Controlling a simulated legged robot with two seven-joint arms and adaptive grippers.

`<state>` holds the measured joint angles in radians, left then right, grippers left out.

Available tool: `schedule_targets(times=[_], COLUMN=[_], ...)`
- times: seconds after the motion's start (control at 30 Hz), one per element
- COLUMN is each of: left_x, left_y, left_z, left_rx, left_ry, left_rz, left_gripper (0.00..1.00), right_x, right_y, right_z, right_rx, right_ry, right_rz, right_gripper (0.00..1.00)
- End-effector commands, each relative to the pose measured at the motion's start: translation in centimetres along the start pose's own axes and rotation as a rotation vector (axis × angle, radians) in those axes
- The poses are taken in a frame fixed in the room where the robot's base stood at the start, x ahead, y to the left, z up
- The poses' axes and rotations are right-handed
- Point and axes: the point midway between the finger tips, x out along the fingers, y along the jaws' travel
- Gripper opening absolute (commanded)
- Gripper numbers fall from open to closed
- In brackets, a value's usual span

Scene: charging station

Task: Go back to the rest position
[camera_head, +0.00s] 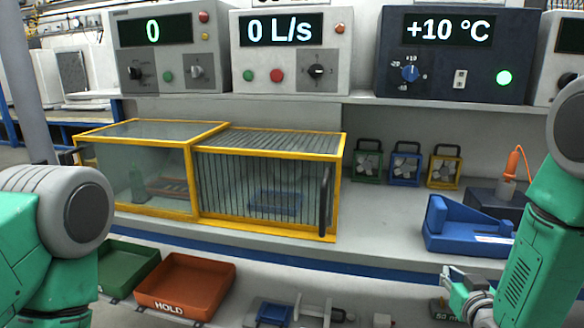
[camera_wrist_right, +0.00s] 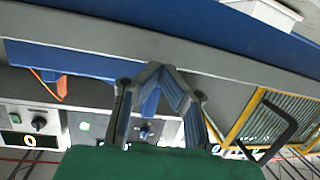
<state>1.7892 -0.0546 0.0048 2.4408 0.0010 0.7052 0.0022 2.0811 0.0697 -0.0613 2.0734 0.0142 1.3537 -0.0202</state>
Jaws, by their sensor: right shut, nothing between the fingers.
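My right gripper (camera_head: 452,280) is at the lower right of the head view, in front of the bench's front edge and below the blue holder. It is small and partly hidden by my green right forearm. In the right wrist view the two fingers of the right gripper (camera_wrist_right: 160,70) meet at their tips with nothing between them. My left arm's green and grey links show at the left edge of the head view. My left gripper is out of the picture.
A yellow-framed cage (camera_head: 265,142) stands on the bench with its black handle near the front. A blue holder (camera_head: 465,230) sits at the right. Several instrument boxes line the shelf. An orange HOLD tray (camera_head: 187,283) and a green tray (camera_head: 125,265) are lower down.

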Motion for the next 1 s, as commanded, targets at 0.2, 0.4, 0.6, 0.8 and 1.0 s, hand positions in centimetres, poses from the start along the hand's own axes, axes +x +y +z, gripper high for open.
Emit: schedule_targets(times=[0.2, 0.4, 0.6, 0.8, 1.0], left_x=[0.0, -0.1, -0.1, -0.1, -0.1], left_y=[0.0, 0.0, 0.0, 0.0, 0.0], left_z=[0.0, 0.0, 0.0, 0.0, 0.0], left_rx=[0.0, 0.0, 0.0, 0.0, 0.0], left_ry=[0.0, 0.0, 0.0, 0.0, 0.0], left_rz=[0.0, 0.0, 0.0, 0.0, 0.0], left_gripper=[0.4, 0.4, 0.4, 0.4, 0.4], right_x=[-8.7, -20.1, -29.5, -32.7, -32.7], right_y=[-2.6, -3.7, -3.8, -3.7, -3.7], right_z=[14.6, 24.0, 28.0, 28.8, 28.8], right_rx=[-0.027, -0.061, -0.092, -0.103, -0.103], right_ry=[-0.486, -0.91, -1.205, -1.302, -1.302], right_rz=[-0.061, -0.103, -0.126, -0.132, -0.132], right_gripper=[0.0, 0.0, 0.0, 0.0, 0.0])
